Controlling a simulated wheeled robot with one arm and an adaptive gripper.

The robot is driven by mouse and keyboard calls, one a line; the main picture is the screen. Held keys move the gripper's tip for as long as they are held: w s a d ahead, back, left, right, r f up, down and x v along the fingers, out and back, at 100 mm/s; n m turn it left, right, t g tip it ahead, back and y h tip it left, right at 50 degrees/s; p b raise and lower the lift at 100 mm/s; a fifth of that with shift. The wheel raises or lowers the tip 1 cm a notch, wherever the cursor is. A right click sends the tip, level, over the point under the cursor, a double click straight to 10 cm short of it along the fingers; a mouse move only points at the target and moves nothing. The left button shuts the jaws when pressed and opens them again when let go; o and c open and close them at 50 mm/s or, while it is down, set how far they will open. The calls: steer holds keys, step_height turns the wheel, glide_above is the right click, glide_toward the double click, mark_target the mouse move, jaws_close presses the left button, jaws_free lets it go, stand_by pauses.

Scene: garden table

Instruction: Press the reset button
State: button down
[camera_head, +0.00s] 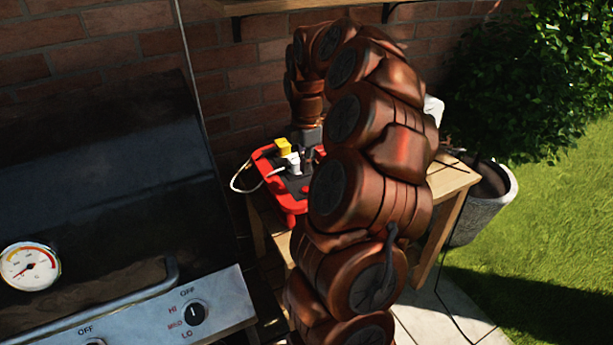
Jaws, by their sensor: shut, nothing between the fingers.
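A red and black power box (267,160) stands on a small wooden table (452,186) by the brick wall. A yellow plug (283,147) and a white plug (291,160) sit on top of it. My gripper (308,166) points down over the right part of the box, beside the plugs; it looks shut and empty. I cannot tell whether its tips touch the box. I cannot make out the reset button; my gripper and arm cover the right side of the box.
A black grill (100,165) with a steel control panel (150,315) and a dial fills the left. A white cable (236,180) loops left from the box. A stone planter (492,205) stands right of the table, with a bush (555,70) and lawn beyond.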

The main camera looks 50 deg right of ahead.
step_height(320, 180, up, 7)
stand_by(0.4)
steer(key=shift+r, duration=0.1)
stand_by(0.4)
